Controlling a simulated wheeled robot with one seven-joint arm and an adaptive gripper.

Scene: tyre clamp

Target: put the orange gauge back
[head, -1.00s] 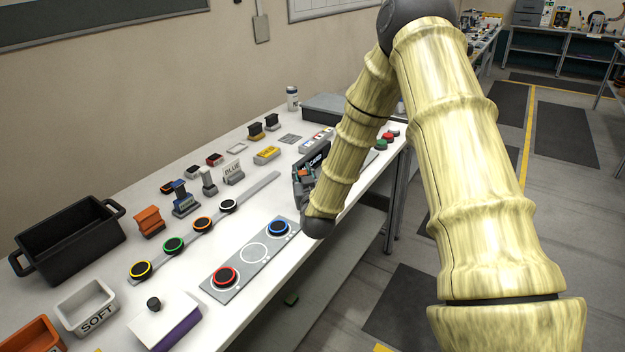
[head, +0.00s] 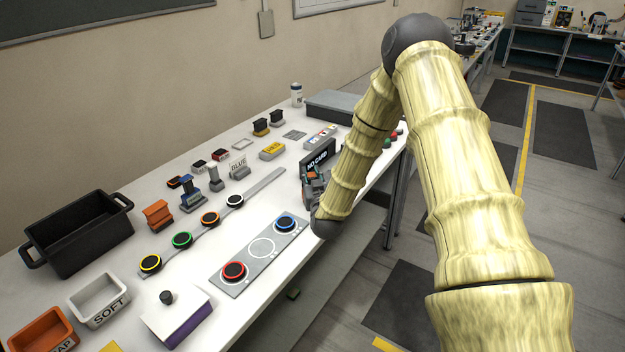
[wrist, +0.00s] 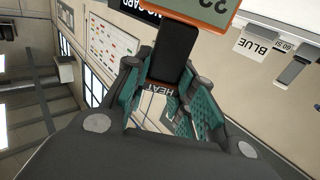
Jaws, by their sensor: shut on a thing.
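My gripper (wrist: 163,70) is shut on the orange gauge (wrist: 207,8). In the wrist view the gauge has an orange frame around a grey-green display, cut off by the top edge, and a black body (wrist: 172,50) between the teal fingers. A HEAT label shows upside down at the near end of the body. In the head view my gripper (head: 312,188) is over the bench's front edge, in front of the NO CARD screen (head: 319,158). My wrist and the fingers hide most of the gauge there.
A black crate (head: 82,232) stands at the left.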

